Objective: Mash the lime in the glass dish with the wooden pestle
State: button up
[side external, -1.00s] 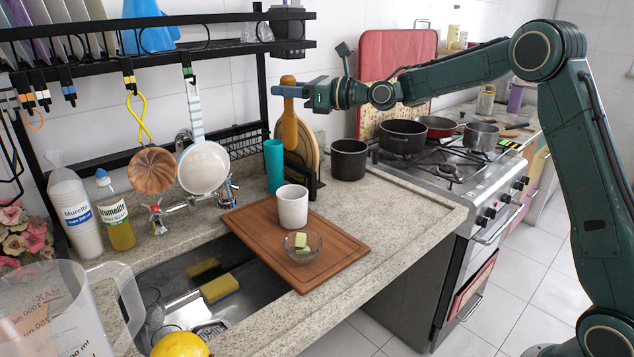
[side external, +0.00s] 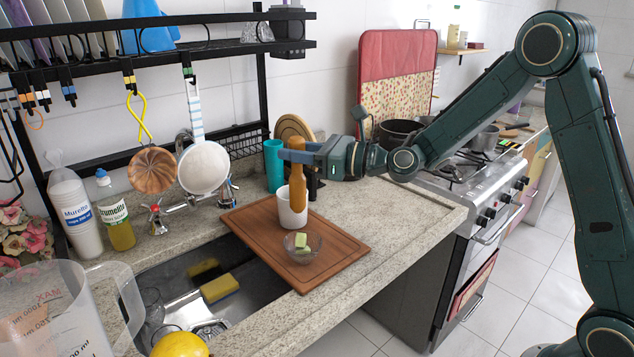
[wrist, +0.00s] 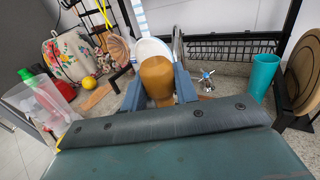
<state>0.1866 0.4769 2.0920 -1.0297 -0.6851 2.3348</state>
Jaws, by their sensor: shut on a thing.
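My gripper (side external: 292,153) is shut on the wooden pestle (side external: 298,190) near its upper part and holds it upright. The clear dish sits on the wooden cutting board (side external: 341,250), with green lime (side external: 301,240) pieces inside. The pestle's rounded top (wrist: 157,76) shows between the fingers in the wrist view, where the dish and lime are hidden.
A teal cup (side external: 273,165) stands behind the board. The sink (side external: 185,290) with a yellow sponge (side external: 220,288) is at left. A drying rack (side external: 200,50) with hanging utensils is above. The stove (side external: 460,180) is at right. The board's right side is clear.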

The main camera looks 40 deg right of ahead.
jog(key=shift+s+a+f, duration=0.2)
jog(key=shift+s+f, duration=0.15)
jog(key=shift+s, duration=0.2)
jog(key=shift+s+a+f, duration=0.15)
jog(key=shift+s+f, duration=0.15)
jog(key=shift+s, duration=0.25)
jog(key=shift+f, duration=0.15)
jog(key=shift+f, duration=1.95)
jog(key=shift+s+f, duration=0.1)
jog(key=shift+f, duration=0.95)
grip_shut()
jog(key=shift+f, duration=0.3)
jog(key=shift+r, duration=0.6)
jog(key=shift+r, duration=0.25)
